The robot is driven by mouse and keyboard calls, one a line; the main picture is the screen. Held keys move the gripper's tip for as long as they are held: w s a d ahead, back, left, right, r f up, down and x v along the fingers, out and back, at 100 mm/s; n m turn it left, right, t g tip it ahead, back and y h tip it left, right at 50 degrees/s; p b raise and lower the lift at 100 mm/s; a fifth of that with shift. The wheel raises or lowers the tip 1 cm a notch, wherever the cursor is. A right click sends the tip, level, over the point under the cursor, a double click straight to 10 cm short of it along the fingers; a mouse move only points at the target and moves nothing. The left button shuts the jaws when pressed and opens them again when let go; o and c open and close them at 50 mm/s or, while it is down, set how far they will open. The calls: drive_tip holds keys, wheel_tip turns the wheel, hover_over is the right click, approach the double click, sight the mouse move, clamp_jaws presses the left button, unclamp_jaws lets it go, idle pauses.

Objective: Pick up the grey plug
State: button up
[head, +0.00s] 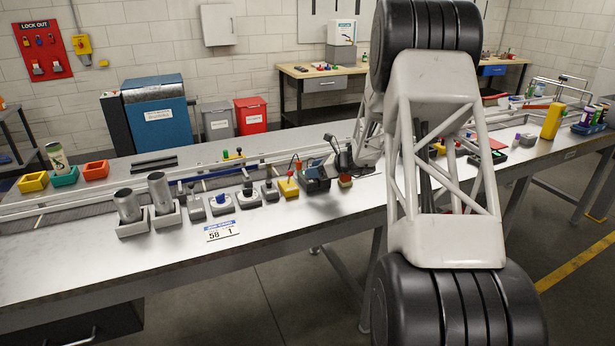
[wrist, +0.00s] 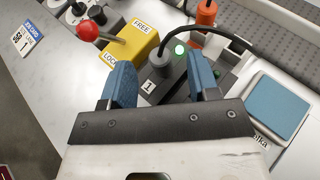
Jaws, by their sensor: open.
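The grey plug (wrist: 161,64) stands in a dark block marked 1 in the wrist view, and a black cable curves from its top to the right. My gripper (wrist: 161,72) is open, its two blue fingers on either side of the plug with gaps between. The fingers appear empty. In the head view my gripper (head: 338,155) is over the dark station on the bench, and the plug is too small to make out there.
A yellow block (wrist: 130,45) marked FREE and LOCK, with a red-knobbed lever (wrist: 87,32), stands close left of the plug. A blue-topped pad (wrist: 278,107) lies to the right. An orange part (wrist: 206,14) is behind. Two metal cans (head: 160,190) stand farther left on the bench.

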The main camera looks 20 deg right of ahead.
drive_tip(key=shift+x, duration=1.15)
drive_tip(key=c, duration=1)
